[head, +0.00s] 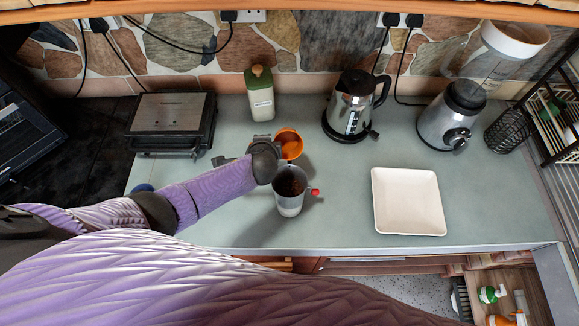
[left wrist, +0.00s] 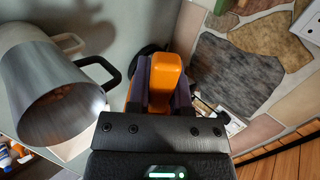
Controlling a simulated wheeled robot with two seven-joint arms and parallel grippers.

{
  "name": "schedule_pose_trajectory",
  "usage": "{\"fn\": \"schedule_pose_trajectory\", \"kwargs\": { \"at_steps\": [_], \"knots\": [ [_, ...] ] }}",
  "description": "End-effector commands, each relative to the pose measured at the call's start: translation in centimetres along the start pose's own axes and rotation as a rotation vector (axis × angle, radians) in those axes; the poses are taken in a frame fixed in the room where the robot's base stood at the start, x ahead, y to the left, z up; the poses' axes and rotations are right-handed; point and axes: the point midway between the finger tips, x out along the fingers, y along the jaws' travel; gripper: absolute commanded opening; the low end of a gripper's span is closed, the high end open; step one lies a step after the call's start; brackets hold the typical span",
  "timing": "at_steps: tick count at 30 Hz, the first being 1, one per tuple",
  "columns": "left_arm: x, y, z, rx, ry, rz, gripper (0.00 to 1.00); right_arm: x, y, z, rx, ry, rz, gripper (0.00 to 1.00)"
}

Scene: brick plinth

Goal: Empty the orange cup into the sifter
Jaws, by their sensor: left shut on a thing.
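The orange cup (head: 289,144) is in my left gripper (head: 274,155), just behind the sifter in the head view and above the counter. Its orange inside shows, and the cup looks tilted. In the left wrist view, the two dark fingers are shut on an orange part of the cup (left wrist: 165,70). The sifter (head: 289,204) is a metal cup with a red knob, standing upright on the counter with dark brown stuff inside. It also shows large at the left of the left wrist view (left wrist: 40,75). My right gripper is out of both views.
A white square plate (head: 408,201) lies right of the sifter. A kettle (head: 352,105), a blender (head: 452,115), a bottle (head: 260,95) and a metal grill (head: 172,115) stand along the back. Counter between sifter and plate is clear.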

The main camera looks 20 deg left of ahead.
Motion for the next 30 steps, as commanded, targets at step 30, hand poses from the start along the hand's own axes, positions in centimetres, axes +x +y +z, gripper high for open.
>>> {"fn": "schedule_pose_trajectory", "kwargs": {
  "at_steps": [30],
  "knots": [
    [7.9,0.3,0.0,-0.004,-0.002,0.694,0.00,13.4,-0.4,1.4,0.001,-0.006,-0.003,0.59]
  ]
}}
